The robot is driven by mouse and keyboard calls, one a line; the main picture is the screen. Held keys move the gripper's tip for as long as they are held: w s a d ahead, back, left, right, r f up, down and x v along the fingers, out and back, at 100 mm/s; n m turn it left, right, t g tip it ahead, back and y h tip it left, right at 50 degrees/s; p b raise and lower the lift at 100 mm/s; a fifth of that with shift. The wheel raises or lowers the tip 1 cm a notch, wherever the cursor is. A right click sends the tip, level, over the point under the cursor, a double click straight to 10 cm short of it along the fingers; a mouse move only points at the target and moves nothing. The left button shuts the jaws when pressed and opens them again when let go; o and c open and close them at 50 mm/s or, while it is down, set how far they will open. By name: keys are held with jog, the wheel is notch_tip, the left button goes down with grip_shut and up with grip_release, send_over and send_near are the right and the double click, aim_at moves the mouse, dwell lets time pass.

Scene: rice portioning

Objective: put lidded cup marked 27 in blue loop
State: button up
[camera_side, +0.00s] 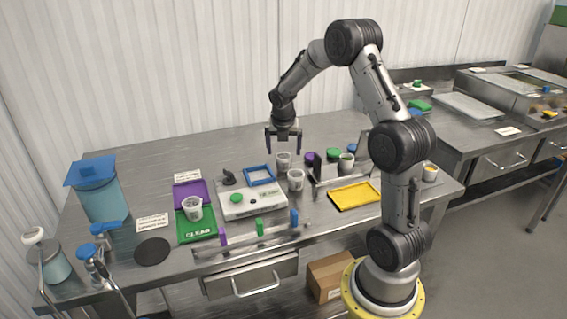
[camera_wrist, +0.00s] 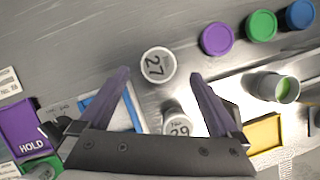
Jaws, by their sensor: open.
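The white lidded cup marked 27 (camera_wrist: 157,65) stands upright between and slightly beyond my fingertips in the wrist view; in the side view the cup (camera_side: 283,162) is on the steel table, below my gripper. My gripper (camera_side: 283,149) is open, empty and pointing down, its purple-grey fingers (camera_wrist: 160,76) apart on either side of the cup. The blue loop (camera_side: 260,184), a square blue frame, lies left of the cup, at the back of a white scale; in the wrist view the loop (camera_wrist: 134,108) is partly hidden behind my left finger.
A second cup marked 29 (camera_wrist: 177,117) stands close to cup 27. Purple (camera_wrist: 217,38), green (camera_wrist: 262,25) and blue (camera_wrist: 300,13) round pieces and a cup with green contents (camera_side: 346,162) stand to the right. A yellow tray (camera_side: 355,207) lies in front. The table behind is clear.

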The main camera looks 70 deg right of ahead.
aim_at(284, 156)
jog(key=x, duration=0.5)
jog(key=shift+w+d, duration=0.1)
grip_shut()
dwell(0.4)
